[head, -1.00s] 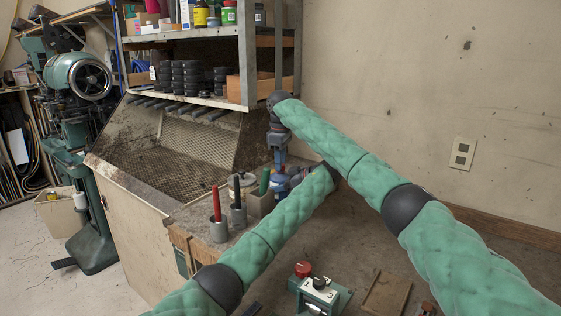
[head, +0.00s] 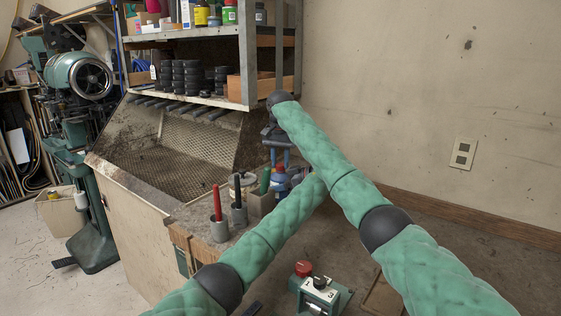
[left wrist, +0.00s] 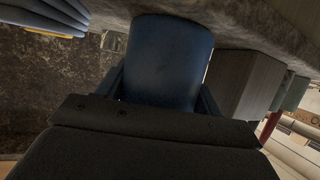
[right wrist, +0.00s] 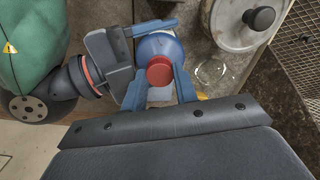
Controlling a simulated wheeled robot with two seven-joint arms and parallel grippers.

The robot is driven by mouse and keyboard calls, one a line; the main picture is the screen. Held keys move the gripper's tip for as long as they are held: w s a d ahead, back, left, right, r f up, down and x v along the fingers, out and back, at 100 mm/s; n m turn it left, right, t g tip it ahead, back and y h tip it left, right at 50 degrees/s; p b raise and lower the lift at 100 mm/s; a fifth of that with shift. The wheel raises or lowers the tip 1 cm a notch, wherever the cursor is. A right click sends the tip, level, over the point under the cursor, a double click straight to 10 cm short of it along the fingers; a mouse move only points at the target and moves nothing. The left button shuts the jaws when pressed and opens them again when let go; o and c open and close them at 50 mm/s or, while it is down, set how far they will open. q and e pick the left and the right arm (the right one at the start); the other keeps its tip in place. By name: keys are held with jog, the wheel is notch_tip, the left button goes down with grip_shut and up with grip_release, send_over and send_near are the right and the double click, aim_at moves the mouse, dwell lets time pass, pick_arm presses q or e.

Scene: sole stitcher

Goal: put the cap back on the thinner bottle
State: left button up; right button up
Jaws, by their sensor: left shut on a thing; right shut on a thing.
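The thinner bottle (right wrist: 172,47) is blue and stands between the fingers of my left gripper (right wrist: 142,58). It also fills the middle of the left wrist view (left wrist: 168,60), where my left gripper (left wrist: 162,95) is shut on it. The red cap (right wrist: 159,73) is between the fingertips of my right gripper (right wrist: 160,84), which is shut on it. In the right wrist view the cap lies over the bottle's top. I cannot tell whether the two touch. In the head view my right gripper (head: 278,158) is above the bottle, and my left gripper is mostly hidden by my arms.
Grey cups with a red tool (head: 217,205) and a black tool (head: 238,192) stand on the bench left of my grippers. A jar lid with a black knob (right wrist: 245,20) is near the bottle.

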jog(key=m, duration=0.5)
jog(key=shift+w+m, duration=0.1)
jog(key=shift+m, duration=0.2)
jog(key=m, duration=0.5)
jog(key=shift+m, duration=0.3)
jog(key=m, duration=0.5)
jog(key=shift+m, duration=0.3)
jog(key=m, duration=0.5)
jog(key=shift+w+m, duration=0.1)
jog(key=shift+m, duration=0.2)
jog(key=shift+d, duration=0.1)
jog(key=o, duration=0.9)
jog(key=shift+r, duration=2.2)
jog(key=shift+r, duration=0.1)
jog(key=shift+c, duration=0.2)
